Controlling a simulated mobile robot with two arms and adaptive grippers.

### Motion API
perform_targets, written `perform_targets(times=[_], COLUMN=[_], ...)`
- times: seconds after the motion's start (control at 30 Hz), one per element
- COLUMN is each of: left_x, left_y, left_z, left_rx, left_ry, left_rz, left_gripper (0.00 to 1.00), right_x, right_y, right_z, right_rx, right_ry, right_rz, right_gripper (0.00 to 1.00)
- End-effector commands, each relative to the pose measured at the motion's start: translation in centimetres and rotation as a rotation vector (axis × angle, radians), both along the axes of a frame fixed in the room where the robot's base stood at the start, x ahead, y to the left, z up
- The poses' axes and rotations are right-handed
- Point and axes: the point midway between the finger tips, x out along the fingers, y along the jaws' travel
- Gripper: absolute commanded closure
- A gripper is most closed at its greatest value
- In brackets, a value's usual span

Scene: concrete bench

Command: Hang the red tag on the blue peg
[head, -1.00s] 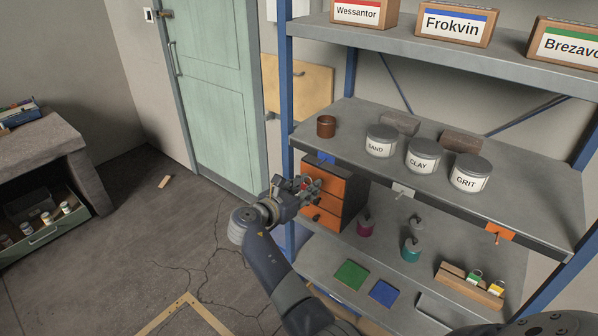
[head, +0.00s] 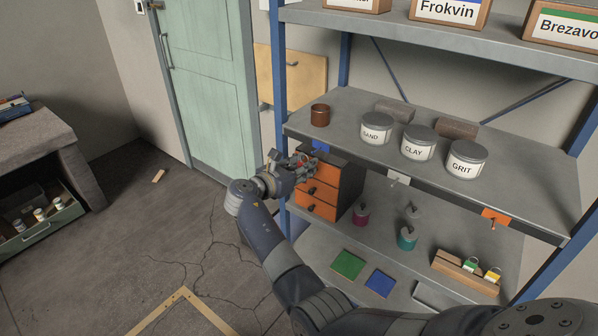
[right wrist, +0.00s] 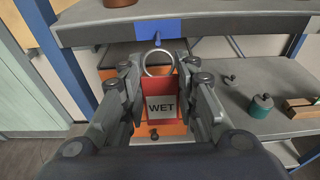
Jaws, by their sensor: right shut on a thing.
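The red tag (right wrist: 160,103) reads "WET" and has a metal ring (right wrist: 159,64) at its top. My right gripper (right wrist: 160,92) is shut on the tag, one finger on each side, with the ring pointing up toward the shelf. In the head view my right gripper (head: 303,161) is beside the shelf edge, and only a bit of red shows. The blue peg (right wrist: 157,32) sits on the front edge of the middle shelf; its blue plate also shows in the head view (head: 320,146). The ring appears just below the peg's tip, not around it. My left gripper is out of view.
An orange-fronted drawer unit (head: 318,196) stands just below and behind the gripper. A white peg plate (head: 399,178) and an orange one (head: 496,217) are farther right along the edge. A brown cup (head: 320,115) and labelled tins (head: 418,142) stand on the shelf above.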

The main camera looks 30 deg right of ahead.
Motion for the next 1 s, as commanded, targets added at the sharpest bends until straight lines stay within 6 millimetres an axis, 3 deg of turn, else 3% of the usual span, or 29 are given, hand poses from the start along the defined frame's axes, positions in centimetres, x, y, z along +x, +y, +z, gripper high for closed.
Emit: perform_targets(times=[0.73, 1.0], left_x=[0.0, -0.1], left_y=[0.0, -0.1], left_z=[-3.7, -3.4], left_rx=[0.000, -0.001], left_ry=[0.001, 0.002], left_rz=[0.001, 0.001], left_gripper=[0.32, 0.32], right_x=[1.7, 2.2], right_y=[-4.2, -5.2], right_z=[-0.5, -0.8], right_rx=[-0.001, -0.002], right_ry=[0.000, 0.000], right_rz=[0.000, 0.001], right_gripper=[0.85, 0.85])
